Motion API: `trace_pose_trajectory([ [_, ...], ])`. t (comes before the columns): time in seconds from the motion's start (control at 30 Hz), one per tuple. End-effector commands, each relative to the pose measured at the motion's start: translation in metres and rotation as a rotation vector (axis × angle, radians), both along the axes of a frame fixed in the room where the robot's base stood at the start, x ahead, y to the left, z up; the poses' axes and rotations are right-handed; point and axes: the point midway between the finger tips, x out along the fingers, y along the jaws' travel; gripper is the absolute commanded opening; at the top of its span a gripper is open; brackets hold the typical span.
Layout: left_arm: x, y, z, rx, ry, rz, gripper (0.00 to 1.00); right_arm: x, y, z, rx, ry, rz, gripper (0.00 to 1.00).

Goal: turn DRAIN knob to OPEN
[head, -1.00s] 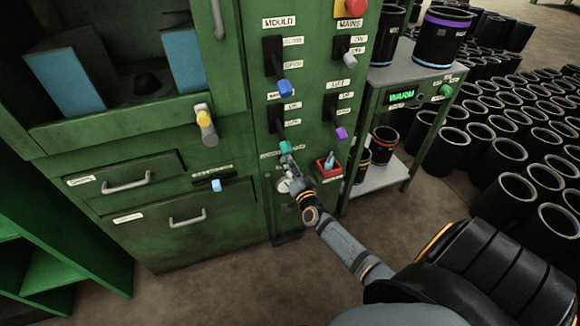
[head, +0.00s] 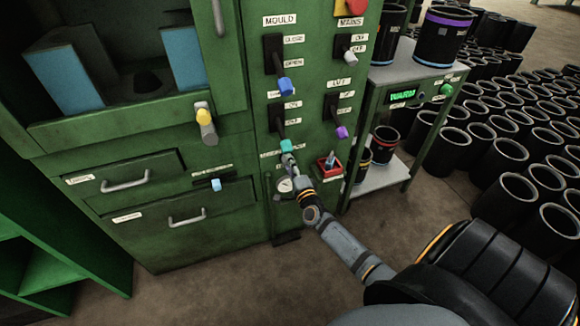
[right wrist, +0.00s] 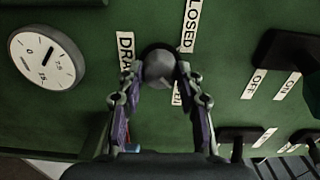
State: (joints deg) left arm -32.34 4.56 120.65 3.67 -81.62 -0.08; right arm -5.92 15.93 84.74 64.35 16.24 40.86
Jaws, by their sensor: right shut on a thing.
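The DRAIN knob (right wrist: 160,68) is a round grey knob on the green panel, in the middle of the right wrist view. The DRAIN label (right wrist: 126,50) is left of it and the CLOSED label (right wrist: 190,25) is above right. A label below right, ending in "EN", is partly hidden by a finger. My right gripper (right wrist: 160,76) is shut on the knob, one finger on each side. In the head view the right gripper (head: 289,162) is at the panel below a teal-tipped lever, and covers the knob. My left gripper is not in view.
A pressure gauge (right wrist: 45,57) is close beside the knob. The teal-tipped lever (head: 286,146) is just above my gripper, and a red box (head: 328,167) is to its right. A metal cart (head: 378,178) and many black sleeves (head: 497,157) stand further right.

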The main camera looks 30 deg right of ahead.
Motion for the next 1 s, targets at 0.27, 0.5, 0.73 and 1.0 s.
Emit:
trace_pose_trajectory([
  [0.27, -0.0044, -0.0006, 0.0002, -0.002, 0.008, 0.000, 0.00, -0.0006, 0.0000, -0.0013, 0.047, -0.008, 0.000, 0.04],
  [0.5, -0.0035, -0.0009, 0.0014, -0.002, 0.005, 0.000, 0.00, -0.0006, 0.0000, -0.0013, 0.053, -0.010, 0.000, 0.04],
  [0.73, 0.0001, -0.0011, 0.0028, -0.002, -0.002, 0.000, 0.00, -0.0006, 0.0000, -0.0013, 0.053, -0.010, 0.000, 0.45],
  [1.0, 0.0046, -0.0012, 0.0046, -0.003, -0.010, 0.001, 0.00, -0.0003, 0.0001, -0.0004, 0.051, -0.011, 0.000, 0.59],
])
